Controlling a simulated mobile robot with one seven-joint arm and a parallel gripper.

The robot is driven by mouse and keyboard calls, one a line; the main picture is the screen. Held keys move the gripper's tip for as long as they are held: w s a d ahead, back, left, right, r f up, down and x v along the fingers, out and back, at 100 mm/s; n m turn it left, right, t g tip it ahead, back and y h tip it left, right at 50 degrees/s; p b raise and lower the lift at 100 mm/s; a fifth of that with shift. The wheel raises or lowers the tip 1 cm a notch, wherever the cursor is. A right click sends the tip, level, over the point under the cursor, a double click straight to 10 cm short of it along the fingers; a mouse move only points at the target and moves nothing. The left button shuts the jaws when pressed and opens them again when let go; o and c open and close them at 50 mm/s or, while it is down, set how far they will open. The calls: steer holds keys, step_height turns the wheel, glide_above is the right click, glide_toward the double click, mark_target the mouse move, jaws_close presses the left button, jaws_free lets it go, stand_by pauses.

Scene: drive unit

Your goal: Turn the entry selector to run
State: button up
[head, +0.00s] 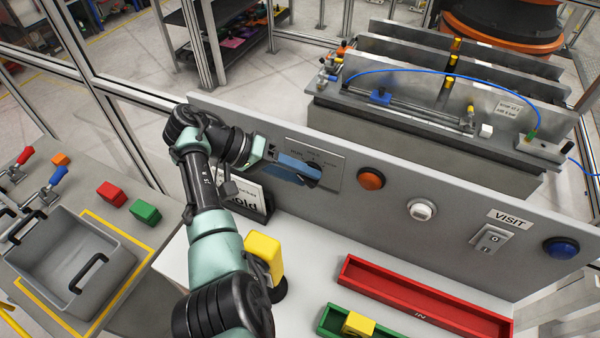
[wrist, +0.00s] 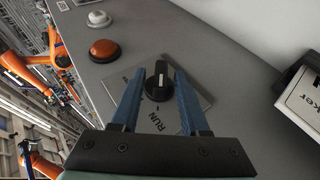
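The entry selector is a black knob on a grey plate; in the wrist view the knob (wrist: 158,82) carries a pale mark near its upper end. The word RUN on the plate (wrist: 185,112) lies below the knob in that view. My gripper (wrist: 160,73) is open, with one blue finger on each side of the knob and a visible gap to it. I cannot tell how deep the fingertips reach. In the head view my gripper (head: 313,174) is at the selector plate (head: 331,161) and largely hides the knob.
An orange button (head: 371,179), a white button (head: 421,210), a VISIT rocker switch (head: 491,239) and a blue button (head: 561,248) lie to the right on the panel. A sign (head: 246,196) stands below my wrist. A yellow block (head: 264,256) and a red tray (head: 425,300) are on the bench.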

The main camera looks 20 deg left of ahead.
stand_by(0.3)
steer(key=shift+s+a+r, duration=0.15)
steer(key=shift+a, duration=0.15)
steer(key=p+v, duration=0.1)
steer(key=v, duration=1.1)
steer(key=shift+s+a+r, duration=0.1)
